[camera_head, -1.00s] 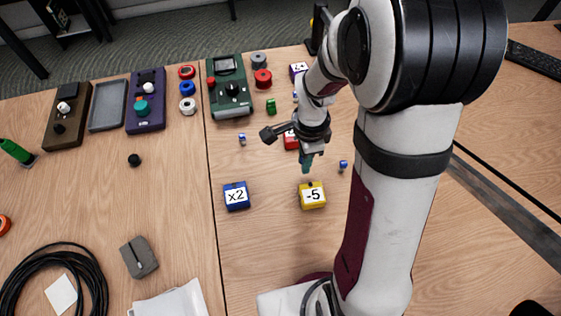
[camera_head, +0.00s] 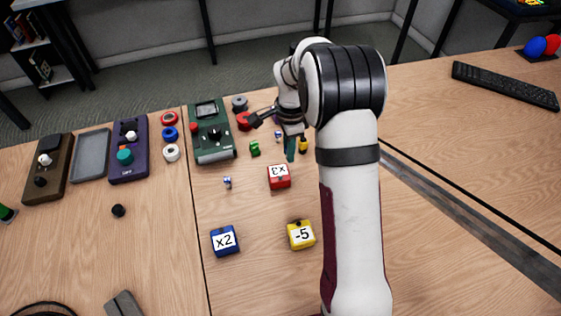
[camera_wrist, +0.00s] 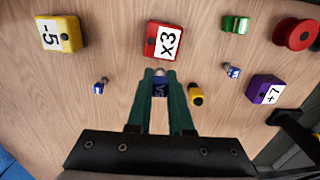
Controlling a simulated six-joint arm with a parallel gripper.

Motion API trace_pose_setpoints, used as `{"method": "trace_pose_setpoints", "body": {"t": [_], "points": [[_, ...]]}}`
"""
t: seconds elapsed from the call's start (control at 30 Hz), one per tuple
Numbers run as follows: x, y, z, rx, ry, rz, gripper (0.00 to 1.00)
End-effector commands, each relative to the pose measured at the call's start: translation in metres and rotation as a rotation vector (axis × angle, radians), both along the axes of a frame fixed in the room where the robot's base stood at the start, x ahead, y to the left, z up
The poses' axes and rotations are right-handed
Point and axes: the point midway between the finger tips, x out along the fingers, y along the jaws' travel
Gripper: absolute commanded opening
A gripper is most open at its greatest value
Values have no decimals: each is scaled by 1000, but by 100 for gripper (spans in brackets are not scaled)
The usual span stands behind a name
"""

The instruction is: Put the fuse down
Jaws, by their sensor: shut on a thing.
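My gripper (camera_wrist: 160,80) has dark green fingers, shut on a small blue fuse (camera_wrist: 160,87) with a silver tip. The fuse lies between the fingertips, with partly readable lettering. In the head view my gripper (camera_head: 290,152) points down over the wooden table, beyond the red x3 block (camera_head: 279,178). The held fuse cannot be made out there, and I cannot tell whether it touches the table. Beside the fingers in the wrist view stands a small yellow piece (camera_wrist: 196,95). A loose blue piece (camera_wrist: 99,87) lies left and another (camera_wrist: 232,71) right.
The blue x2 block (camera_head: 225,240) and yellow -5 block (camera_head: 301,235) stand nearer. A purple +7 block (camera_wrist: 266,90) and green piece (camera_wrist: 235,25) are to the right in the wrist view. A green meter (camera_head: 211,130) stands at left.

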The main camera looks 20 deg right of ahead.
Motion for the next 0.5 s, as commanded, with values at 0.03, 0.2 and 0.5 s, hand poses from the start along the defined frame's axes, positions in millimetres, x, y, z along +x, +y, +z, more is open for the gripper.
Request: {"method": "trace_pose_setpoints", "body": {"t": [0.03,0.2,0.5], "points": [[6,8,-6,0,1,2,0],[13,18,-27,1,3,-1,0],[14,18,-53,0,-2,-2,0]]}}
